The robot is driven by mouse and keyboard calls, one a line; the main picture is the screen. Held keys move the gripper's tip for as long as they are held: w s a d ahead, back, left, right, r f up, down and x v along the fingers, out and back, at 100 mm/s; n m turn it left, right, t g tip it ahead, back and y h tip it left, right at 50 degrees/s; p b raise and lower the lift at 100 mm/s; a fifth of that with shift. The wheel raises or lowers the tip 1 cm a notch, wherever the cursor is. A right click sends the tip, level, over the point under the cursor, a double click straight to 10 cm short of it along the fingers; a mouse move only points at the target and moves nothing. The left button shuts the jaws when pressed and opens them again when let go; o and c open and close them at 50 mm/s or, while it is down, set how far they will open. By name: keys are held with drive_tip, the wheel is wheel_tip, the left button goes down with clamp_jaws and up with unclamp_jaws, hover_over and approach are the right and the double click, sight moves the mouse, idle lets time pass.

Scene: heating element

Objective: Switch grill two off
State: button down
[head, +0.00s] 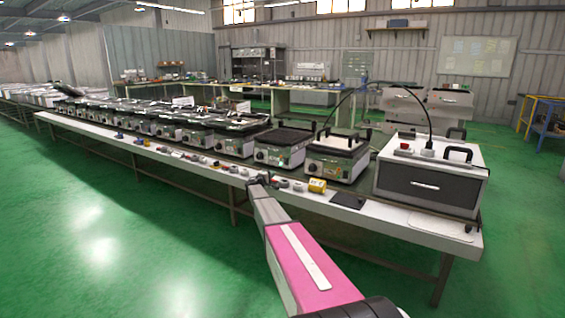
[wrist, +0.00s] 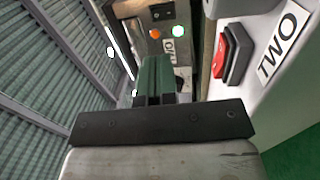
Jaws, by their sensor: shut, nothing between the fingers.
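In the wrist view, a white panel carries a label reading TWO (wrist: 283,42). Beside the label is a switch with a red part (wrist: 220,56) and a dark part (wrist: 238,54). My gripper (wrist: 158,72) is shut and empty, to the left of this switch in the picture and apart from it. In the head view, my gripper (head: 262,180) is at the front edge of the long bench, before the row of grills. Which grill there is grill two cannot be told.
Several grills, such as the near one (head: 337,155), line the long white bench (head: 440,232). Small switches and a yellow item (head: 317,185) lie along its front edge. A large box with a drawer (head: 425,180) stands at the right end. The green floor in front is clear.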

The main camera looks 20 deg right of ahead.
sight(285, 160)
drive_tip(key=shift+w+d+r+n+t, duration=0.1)
drive_tip(key=shift+w+r+n+t, duration=0.05)
drive_tip(key=shift+w, duration=0.4)
drive_tip(key=shift+w+r+n+t, duration=0.15)
drive_tip(key=shift+w, duration=0.4)
drive_tip(key=x, duration=1.3)
drive_tip(key=shift+w+d, duration=0.25)
drive_tip(key=shift+d, duration=0.15)
drive_tip(key=shift+w+d+r, duration=0.2)
drive_tip(key=shift+w+d, duration=0.05)
drive_tip(key=shift+s+a, duration=0.1)
